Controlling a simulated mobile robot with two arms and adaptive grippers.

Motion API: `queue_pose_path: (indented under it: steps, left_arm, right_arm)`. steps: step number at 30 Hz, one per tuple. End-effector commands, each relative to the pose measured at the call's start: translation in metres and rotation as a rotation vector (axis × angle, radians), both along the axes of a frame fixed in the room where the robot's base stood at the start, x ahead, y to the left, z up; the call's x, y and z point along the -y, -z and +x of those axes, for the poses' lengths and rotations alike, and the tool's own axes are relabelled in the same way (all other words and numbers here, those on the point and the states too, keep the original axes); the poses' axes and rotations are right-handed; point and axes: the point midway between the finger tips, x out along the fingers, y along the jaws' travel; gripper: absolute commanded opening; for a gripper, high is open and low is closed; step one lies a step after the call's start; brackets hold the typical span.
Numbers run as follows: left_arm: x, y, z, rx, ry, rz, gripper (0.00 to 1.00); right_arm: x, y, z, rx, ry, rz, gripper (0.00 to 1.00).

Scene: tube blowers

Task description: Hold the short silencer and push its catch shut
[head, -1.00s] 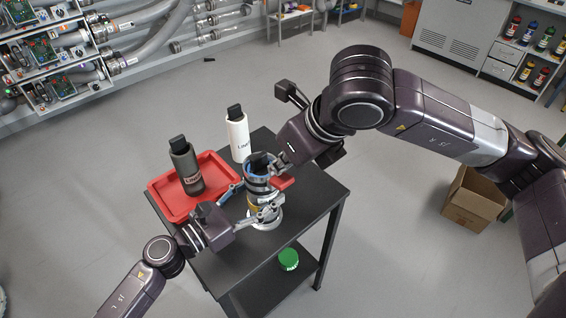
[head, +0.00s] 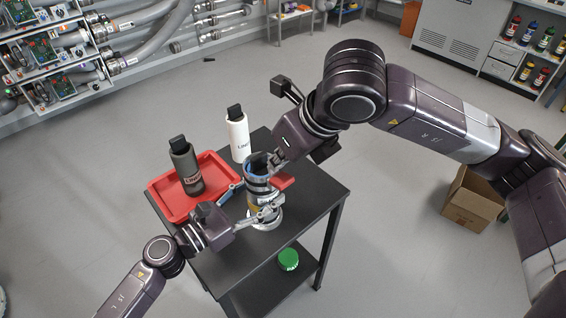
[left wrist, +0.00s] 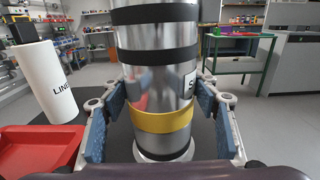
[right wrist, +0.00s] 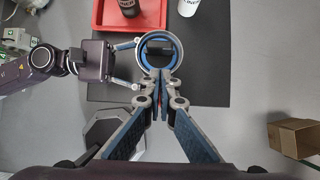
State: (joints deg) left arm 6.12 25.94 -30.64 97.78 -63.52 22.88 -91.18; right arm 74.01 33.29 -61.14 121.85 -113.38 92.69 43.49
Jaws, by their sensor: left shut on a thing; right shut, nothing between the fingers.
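The short silencer (head: 257,188) stands upright on the black cart top, a shiny metal cylinder with black bands and a yellow band in the left wrist view (left wrist: 160,85). My left gripper (left wrist: 160,108) is shut around its lower body, one finger on each side. A red part (head: 283,182), apparently the catch, sticks out to the right near its top. My right gripper (right wrist: 160,76) is shut and empty, with its fingertips at the near edge of the silencer's open top ring (right wrist: 160,38). Whether the fingertips touch the catch is hidden.
A red tray (head: 165,207) with a dark bottle (head: 187,170) lies left of the silencer. A white bottle (head: 239,137) stands behind it. The cart top (head: 318,190) is clear to the right. A green-topped item (head: 288,259) is on the lower shelf.

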Motion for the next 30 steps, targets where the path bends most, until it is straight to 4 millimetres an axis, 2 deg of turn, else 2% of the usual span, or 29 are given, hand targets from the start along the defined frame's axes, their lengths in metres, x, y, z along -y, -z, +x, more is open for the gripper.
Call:
queue_pose_path:
  steps: [30]
  left_arm:
    - [0.0,0.0,0.0,0.0,0.001,0.0,0.16]
  right_arm:
    - [-0.009,0.0,0.015,-0.017,0.003,-0.013,0.0]
